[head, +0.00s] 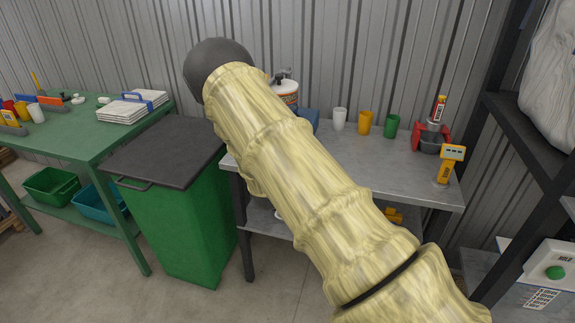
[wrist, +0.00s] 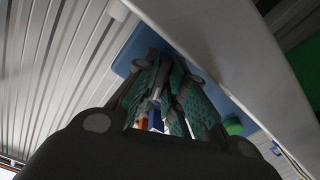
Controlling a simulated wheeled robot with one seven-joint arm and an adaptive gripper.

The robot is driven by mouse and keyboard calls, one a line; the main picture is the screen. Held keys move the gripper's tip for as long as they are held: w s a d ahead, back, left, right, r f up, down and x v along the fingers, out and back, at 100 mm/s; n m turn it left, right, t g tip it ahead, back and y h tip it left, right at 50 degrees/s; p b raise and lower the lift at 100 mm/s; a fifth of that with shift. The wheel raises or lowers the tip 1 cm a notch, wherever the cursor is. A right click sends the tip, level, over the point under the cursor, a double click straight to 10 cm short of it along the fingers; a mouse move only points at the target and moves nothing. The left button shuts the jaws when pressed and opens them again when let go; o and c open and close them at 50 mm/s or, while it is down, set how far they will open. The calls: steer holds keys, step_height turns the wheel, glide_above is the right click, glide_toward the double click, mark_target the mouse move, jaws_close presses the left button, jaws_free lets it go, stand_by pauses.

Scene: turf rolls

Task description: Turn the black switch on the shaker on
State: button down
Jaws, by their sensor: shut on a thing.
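My gripper (wrist: 168,70) shows in the wrist view, its dark fingers with teal pads reaching toward a blue surface (wrist: 128,58). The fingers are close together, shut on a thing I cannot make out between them. The black switch cannot be picked out in either view. In the head view my arm hides the gripper. A blue object (head: 309,118) shows partly behind my arm on the grey metal table (head: 400,172), perhaps the shaker, but I cannot tell for sure.
A white jar (head: 287,91) stands beside the blue object. White, yellow and green cups (head: 392,125) stand to its right, then a red device (head: 432,138). A green bin (head: 190,215) stands left of the metal table. A dark shelf rack borders the right.

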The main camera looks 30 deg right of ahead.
steer(key=shift+m+b, duration=1.65)
steer(key=shift+m, duration=0.55)
steer(key=c, duration=1.5)
jaws_free()
steer(key=shift+d+r, duration=0.1)
steer(key=v, duration=1.2)
steer(key=shift+w, duration=0.1)
